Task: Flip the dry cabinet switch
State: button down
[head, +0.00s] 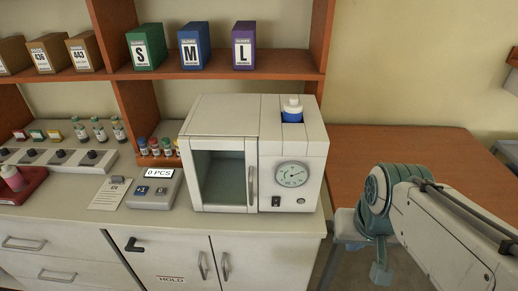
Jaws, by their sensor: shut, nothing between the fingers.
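The dry cabinet (222,118) is a white box on the counter, with a shut glass door (218,177) on its left side. Its right panel carries a round dial (292,174). The small black switch (276,201) sits below the dial, to the left of a small round knob (301,201). The switch is too small to tell which way it is set. My gripper (380,274) is shut and empty, pointing down to the right of the cabinet and well apart from it.
A shelf (215,66) with glove boxes is above. A brown table (400,142) lies to the right.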

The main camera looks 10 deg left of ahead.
aim_at(276, 202)
jog(key=u, duration=1.15)
jog(key=k, duration=0.35)
jog(key=z, duration=0.95)
